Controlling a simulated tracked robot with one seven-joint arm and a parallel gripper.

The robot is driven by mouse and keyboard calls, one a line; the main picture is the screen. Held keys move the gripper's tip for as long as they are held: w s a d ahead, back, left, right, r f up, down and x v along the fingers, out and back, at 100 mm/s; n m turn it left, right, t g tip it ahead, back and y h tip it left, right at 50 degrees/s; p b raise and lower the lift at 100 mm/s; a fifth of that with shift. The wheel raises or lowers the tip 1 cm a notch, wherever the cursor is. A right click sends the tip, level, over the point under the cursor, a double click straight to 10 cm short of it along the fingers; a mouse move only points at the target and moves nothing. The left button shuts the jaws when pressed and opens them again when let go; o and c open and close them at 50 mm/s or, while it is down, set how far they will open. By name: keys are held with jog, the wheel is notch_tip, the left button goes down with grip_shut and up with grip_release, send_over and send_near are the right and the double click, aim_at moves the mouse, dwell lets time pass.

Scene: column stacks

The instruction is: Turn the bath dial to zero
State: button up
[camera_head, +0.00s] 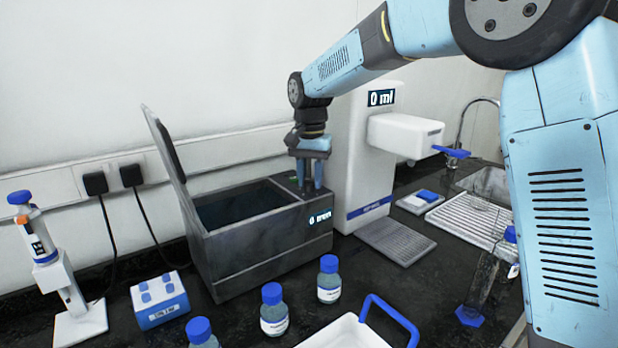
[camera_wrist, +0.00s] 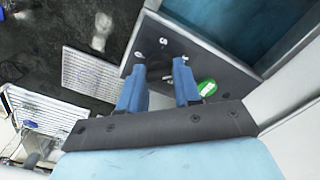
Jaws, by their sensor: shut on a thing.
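The bath (camera_head: 260,250) is a dark grey open-topped box with its lid (camera_head: 172,145) raised at the left. A small display (camera_head: 320,217) on its front reads "0" with a unit too blurred to be sure of. My gripper (camera_head: 311,188) points down onto the right end of the bath's top. In the wrist view its two blue fingers (camera_wrist: 160,68) stand a little apart over the bath's dark top panel (camera_wrist: 150,42), shut on the dial. The dial is mostly hidden by the fingers. A green round spot (camera_wrist: 207,87) lies beside the right finger.
A white dispenser (camera_head: 365,150) reading "0 ml" stands close to the right of the bath. Several blue-capped bottles (camera_head: 329,280) stand in front. A white tray with a blue handle (camera_head: 390,318) is at the front. A pipette stand (camera_head: 78,322) is at left.

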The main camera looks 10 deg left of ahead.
jog(key=n, duration=0.7)
jog(key=shift+w, duration=0.15)
jog(key=n, duration=0.7)
jog(key=shift+n, duration=0.4)
jog(key=n, duration=1.3)
jog(key=shift+d+n, duration=0.1)
jog(key=shift+n, duration=0.2)
jog(key=o, duration=1.1)
jog(key=shift+c, duration=0.2)
